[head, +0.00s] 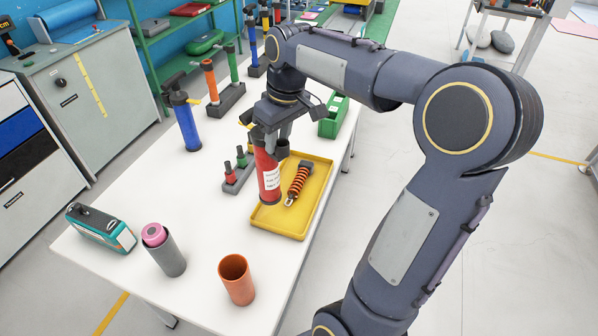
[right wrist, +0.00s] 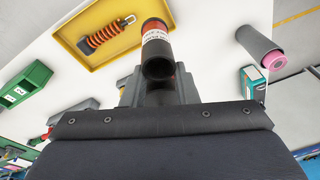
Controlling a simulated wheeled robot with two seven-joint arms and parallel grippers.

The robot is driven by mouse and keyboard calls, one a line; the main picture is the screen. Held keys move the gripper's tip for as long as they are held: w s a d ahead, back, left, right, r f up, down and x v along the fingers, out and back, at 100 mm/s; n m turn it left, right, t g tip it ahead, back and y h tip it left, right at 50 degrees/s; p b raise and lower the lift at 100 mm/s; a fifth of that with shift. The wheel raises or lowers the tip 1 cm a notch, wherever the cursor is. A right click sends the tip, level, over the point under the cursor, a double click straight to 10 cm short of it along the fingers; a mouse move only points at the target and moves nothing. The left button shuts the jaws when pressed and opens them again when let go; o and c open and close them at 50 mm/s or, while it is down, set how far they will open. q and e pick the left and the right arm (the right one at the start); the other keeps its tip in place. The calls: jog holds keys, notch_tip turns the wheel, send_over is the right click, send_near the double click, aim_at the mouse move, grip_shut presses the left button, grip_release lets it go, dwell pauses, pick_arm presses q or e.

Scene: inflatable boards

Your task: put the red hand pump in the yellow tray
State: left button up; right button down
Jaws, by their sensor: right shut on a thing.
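The red hand pump (head: 267,172) is upright with a white label on its side. My right gripper (head: 271,132) is shut on its upper part from above. The pump's lower end shows against the left part of the yellow tray (head: 276,228); I cannot tell if it touches the tray floor. In the right wrist view the pump (right wrist: 156,37) is seen end-on, beside the right part of the tray (right wrist: 103,61); the fingertips are mostly hidden there. My left gripper is not in view.
On the white table (head: 130,190) stand a blue pump (head: 186,125), a small grey rack (head: 240,172), a green box (head: 334,116), a grey cylinder with a pink roll (head: 163,250), an orange cup (head: 236,279) and a teal device (head: 100,228).

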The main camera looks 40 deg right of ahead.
jog(key=s+d+f, duration=0.2)
jog(key=s+f, duration=0.2)
jog(key=f, duration=0.5)
jog(key=shift+s, duration=0.15)
jog(key=shift+d, duration=0.1)
jog(key=c, duration=1.1)
grip_release()
jog(key=shift+c, duration=0.2)
notch_tip(320, 180, up, 11)
jog(key=s, duration=0.2)
jog(key=s+a+f+m+t+y, duration=0.1)
jog(key=s+a+f+t, duration=0.1)
jog(key=s+a+f, duration=0.2)
jog(key=s+a+f+m+t+y, duration=0.1)
jog(key=s+a+f, duration=0.3)
jog(key=s+a, duration=0.4)
jog(key=a+m, duration=0.1)
jog(key=a, duration=0.3)
jog(key=shift+a+t+y, duration=0.3)
jog(key=shift+t+y, duration=0.1)
